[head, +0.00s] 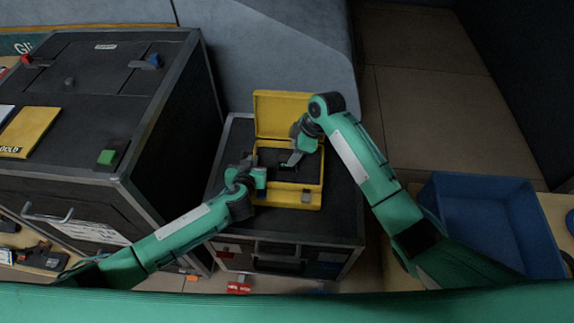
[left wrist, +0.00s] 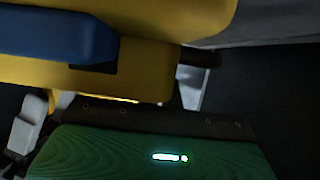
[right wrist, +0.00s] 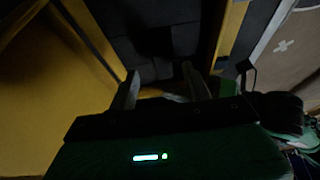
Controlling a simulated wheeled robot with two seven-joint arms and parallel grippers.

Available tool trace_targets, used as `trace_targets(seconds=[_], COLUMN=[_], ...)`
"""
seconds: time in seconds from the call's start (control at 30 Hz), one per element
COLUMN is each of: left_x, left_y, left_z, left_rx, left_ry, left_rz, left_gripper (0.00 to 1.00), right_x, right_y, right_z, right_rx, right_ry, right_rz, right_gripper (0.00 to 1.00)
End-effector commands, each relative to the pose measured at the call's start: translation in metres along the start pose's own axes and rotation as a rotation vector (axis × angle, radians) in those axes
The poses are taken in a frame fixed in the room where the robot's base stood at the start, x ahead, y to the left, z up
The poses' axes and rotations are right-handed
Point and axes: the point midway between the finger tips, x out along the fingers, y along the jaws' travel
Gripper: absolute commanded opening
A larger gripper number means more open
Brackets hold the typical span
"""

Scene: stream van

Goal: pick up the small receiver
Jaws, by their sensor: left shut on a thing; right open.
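An open yellow case (head: 292,197) with dark grey foam inside stands on a black flight case, its lid raised at the back. My left gripper (head: 250,170) is shut on the left side of the yellow case. In the left wrist view the yellow case (left wrist: 140,85) fills the space between the fingers, with a blue part on it. My right gripper (head: 296,155) is open over the case. In the right wrist view its fingers (right wrist: 162,88) point down at the dark foam, with nothing clear between them. I cannot make out the small receiver in the dark foam.
The black flight case (head: 338,222) supports the yellow case. A larger black case (head: 110,80) stands at the left, with a yellow booklet (head: 27,130) and small coloured parts on top. A blue bin (head: 485,215) stands at the right. Bare floor lies behind it.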

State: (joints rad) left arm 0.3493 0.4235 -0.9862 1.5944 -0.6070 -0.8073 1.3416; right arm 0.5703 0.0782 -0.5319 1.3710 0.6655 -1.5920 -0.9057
Motion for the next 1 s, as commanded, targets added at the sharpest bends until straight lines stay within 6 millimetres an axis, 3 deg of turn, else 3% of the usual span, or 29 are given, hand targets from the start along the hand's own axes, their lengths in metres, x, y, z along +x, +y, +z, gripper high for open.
trace_targets(seconds=[0.33,0.67,0.9,1.0], left_x=[0.0,0.0,0.0,0.0], left_y=[0.0,0.0,0.0,0.0], left_z=[0.0,0.0,0.0,0.0], left_rx=[0.0,0.0,0.0,0.0], left_ry=[0.0,0.0,0.0,0.0], left_rz=[0.0,0.0,0.0,0.0], left_gripper=[0.0,0.0,0.0,0.0], right_x=[0.045,0.052,0.052,0.052], right_y=[-0.004,-0.004,-0.004,-0.004], right_z=[-0.002,-0.002,-0.001,-0.002], right_rx=[0.001,0.0,0.0,0.0], right_ry=[-0.001,0.0,0.0,0.0], right_rz=[-0.003,-0.001,-0.001,-0.001], right_gripper=[0.49,0.49,0.02,0.0])
